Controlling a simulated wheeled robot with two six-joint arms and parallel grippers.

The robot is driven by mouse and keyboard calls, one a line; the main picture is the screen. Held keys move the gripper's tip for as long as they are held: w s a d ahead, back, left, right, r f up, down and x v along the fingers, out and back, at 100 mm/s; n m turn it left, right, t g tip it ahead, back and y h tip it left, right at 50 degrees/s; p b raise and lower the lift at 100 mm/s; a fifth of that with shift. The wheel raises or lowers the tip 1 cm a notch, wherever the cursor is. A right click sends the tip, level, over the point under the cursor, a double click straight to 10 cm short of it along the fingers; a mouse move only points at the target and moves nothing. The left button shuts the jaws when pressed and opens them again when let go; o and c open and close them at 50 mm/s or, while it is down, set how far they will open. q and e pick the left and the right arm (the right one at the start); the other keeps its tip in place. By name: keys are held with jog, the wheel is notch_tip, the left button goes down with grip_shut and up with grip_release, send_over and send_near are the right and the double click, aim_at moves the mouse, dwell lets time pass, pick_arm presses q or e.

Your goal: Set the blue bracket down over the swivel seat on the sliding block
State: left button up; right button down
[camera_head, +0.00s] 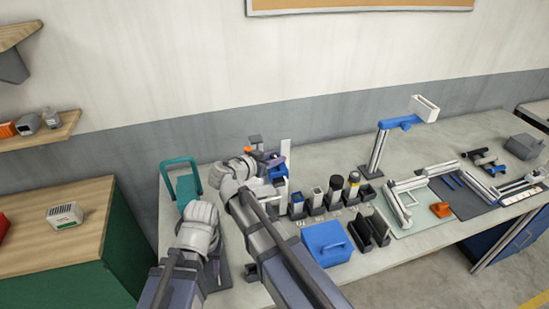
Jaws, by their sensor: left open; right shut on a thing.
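My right gripper (268,161) is at the far end of my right arm, over the left part of the workbench. It is shut on a small blue piece (278,173), which looks like the blue bracket, beside a white upright (285,158). My wrist and fingers hide part of this area, and I cannot make out the swivel seat or the sliding block. Whether the bracket touches anything below it is unclear. My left gripper (201,213) is lower left of it, near the bench's left end. It is open, its fingers largely hidden by the wrist.
A teal frame (182,181) stands at the bench's left end. Several dark holders with upright items (336,188) stand right of my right gripper. A blue box (327,243) is at the front. A blue-and-white lamp (381,146) and an orange piece (441,210) are farther right.

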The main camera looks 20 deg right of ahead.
jog(key=shift+f+b, duration=0.95)
dwell(0.4)
jog(key=shift+c, duration=2.3)
grip_release()
